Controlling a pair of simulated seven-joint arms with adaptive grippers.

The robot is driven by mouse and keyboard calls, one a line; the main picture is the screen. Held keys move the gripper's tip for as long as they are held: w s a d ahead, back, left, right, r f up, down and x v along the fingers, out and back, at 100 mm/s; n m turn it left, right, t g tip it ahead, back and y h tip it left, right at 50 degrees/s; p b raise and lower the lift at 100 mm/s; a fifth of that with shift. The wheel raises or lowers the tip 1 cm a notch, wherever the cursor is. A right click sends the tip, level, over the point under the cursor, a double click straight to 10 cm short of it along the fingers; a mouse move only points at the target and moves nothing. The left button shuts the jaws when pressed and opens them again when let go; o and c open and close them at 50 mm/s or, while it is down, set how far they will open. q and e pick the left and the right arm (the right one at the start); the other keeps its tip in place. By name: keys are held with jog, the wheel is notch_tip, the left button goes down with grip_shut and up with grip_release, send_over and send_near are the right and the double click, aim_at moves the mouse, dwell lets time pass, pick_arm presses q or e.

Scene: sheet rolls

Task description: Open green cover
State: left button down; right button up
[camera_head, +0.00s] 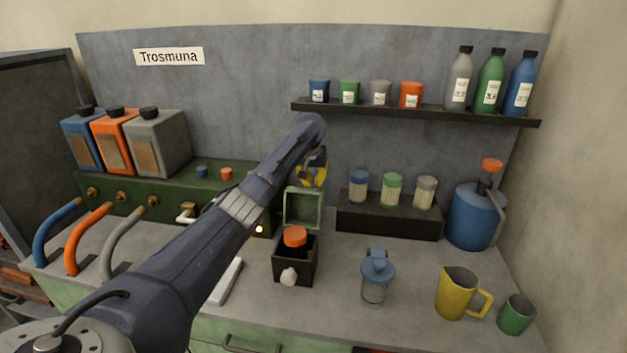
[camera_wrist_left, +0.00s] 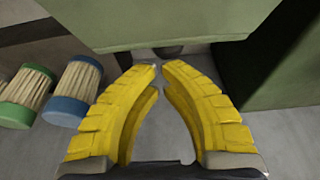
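The green cover (camera_head: 303,208) stands upright at the back of a small black box (camera_head: 296,262), open, with an orange-red button (camera_head: 294,237) exposed in front of it. My left gripper (camera_head: 312,176), with yellow fingers, is just behind and above the cover. In the left wrist view the fingertips (camera_wrist_left: 160,66) nearly meet, with nothing between them. The cover's green panel (camera_wrist_left: 150,22) fills the top there, and the tips are close to its lower edge; I cannot tell whether they touch. My right gripper is in neither view.
A black stand with capped jars (camera_head: 392,192) is right of the cover. The green cabinet (camera_head: 120,195) is at the left; its side (camera_wrist_left: 270,70) is close in the left wrist view. A blue-lidded jar (camera_head: 376,280) and yellow jug (camera_head: 458,294) stand right on the counter.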

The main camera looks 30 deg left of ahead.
pick_arm(q)
jog(key=shift+s+d+r, duration=0.2)
jog(key=shift+s+r, duration=0.05)
jog(key=shift+s, duration=0.3)
jog(key=shift+s+d+r, duration=0.2)
jog(key=shift+s, duration=0.35)
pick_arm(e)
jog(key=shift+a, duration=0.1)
